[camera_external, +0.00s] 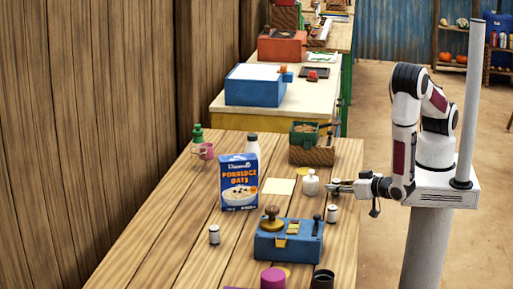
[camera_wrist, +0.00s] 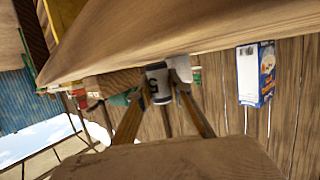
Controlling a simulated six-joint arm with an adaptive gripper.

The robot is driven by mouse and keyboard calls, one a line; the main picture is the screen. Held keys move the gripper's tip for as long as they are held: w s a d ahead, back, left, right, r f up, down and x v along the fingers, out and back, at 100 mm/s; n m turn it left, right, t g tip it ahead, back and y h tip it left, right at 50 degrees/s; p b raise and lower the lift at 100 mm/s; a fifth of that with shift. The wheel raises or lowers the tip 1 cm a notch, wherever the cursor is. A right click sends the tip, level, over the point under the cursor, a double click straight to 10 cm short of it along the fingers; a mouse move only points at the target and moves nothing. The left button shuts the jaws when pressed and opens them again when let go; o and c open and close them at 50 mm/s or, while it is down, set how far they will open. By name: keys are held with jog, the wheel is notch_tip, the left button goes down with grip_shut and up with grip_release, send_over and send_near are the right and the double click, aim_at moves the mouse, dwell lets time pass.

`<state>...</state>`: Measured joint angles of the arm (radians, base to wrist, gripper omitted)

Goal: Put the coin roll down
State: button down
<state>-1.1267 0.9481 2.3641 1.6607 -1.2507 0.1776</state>
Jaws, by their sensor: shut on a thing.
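My gripper (camera_external: 335,187) reaches in from the right over the right edge of the plank table. In the wrist view its two fingers (camera_wrist: 161,93) close on a small grey and white cylinder with a dark mark, which I take for the coin roll (camera_wrist: 157,82). The roll is hard to make out in the external view, where the fingertips are close to the right of a round white bottle (camera_external: 310,185). A pale thing shows right beside the roll in the wrist view, partly hidden. I cannot tell whether the roll touches the table.
A white cylinder (camera_external: 332,213) with dark ends stands below my gripper, another (camera_external: 214,235) at left. A blue balance box (camera_external: 287,241) with a brass weight is in front.

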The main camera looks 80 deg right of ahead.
jog(key=shift+r, duration=4.75)
jog(key=shift+r, duration=5.3)
jog(key=n+y, duration=1.4)
jog(key=y, duration=0.3)
send_over(273, 274)
notch_tip(273, 274, down, 4)
jog(key=shift+d+f+g, duration=0.1)
jog(key=shift+f+g, duration=0.2)
jog(key=shift+f, duration=0.2)
jog(key=shift+f, duration=0.1)
jog(key=shift+f, duration=3.05)
